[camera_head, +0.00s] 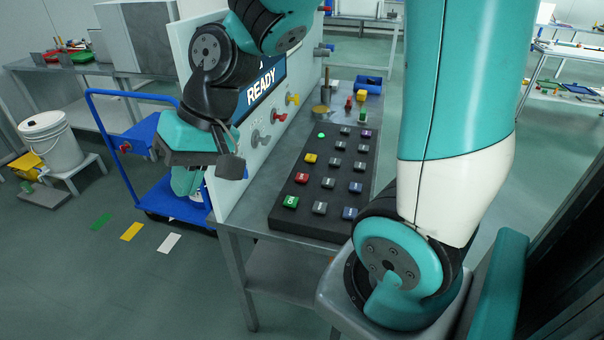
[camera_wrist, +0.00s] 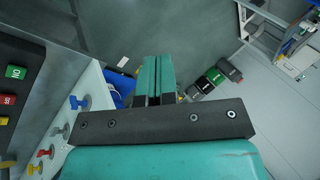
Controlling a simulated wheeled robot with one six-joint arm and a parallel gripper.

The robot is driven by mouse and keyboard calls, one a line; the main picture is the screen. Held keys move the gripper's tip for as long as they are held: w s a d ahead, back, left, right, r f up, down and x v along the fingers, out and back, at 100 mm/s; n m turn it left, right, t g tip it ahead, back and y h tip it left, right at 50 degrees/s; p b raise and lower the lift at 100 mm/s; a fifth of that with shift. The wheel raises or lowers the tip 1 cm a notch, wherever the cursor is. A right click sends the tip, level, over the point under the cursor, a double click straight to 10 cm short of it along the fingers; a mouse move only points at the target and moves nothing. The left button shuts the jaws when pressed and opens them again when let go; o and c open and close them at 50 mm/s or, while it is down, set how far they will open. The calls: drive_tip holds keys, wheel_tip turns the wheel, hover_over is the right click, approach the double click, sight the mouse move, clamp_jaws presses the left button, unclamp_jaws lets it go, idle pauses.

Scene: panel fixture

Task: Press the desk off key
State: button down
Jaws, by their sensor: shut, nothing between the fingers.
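The keypad (camera_head: 275,213) is a dark slab on the grey desk, with several coloured keys. A green key (camera_head: 290,202) is at its near left corner, with a red key (camera_head: 301,178) and a yellow key (camera_head: 310,158) behind it. The key labels are too small to read surely, so I cannot tell which key is off. My gripper (camera_wrist: 157,75) is shut and empty. In the head view it hangs left of the keypad, near the panel, touching no key. The wrist view shows the green key (camera_wrist: 16,72) and red key (camera_wrist: 7,99) at its left edge.
The upright white panel (camera_head: 258,150) has a READY screen and several knobs, and stands left of the keypad. A blue cart (camera_head: 165,195) is beyond it on the left. Yellow and red items and a blue bin (camera_head: 368,84) are behind the keypad.

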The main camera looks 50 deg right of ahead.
drive_tip(key=w+d+f+m+t+p, duration=0.1)
drive_tip(key=w+d+f+m+t, duration=0.15)
drive_tip(key=w+d+m, duration=0.65)
drive_tip(key=m+t+h+p, duration=0.3)
drive_tip(key=m+t+h, duration=0.2)
drive_tip(key=m, duration=1.1)
hover_over(302, 178)
wheel_tip(302, 178, down, 12)
drive_tip(key=shift+w+d+r+g, duration=0.1)
drive_tip(key=shift+g, duration=0.15)
drive_tip(key=shift+b, duration=0.35)
wheel_tip(302, 178, down, 7)
drive_tip(key=b, duration=0.6)
drive_tip(key=shift+f+b, duration=0.55)
drive_tip(key=shift+f, duration=0.35)
drive_tip(key=shift+f, duration=0.15)
drive_tip(key=shift+f, duration=0.25)
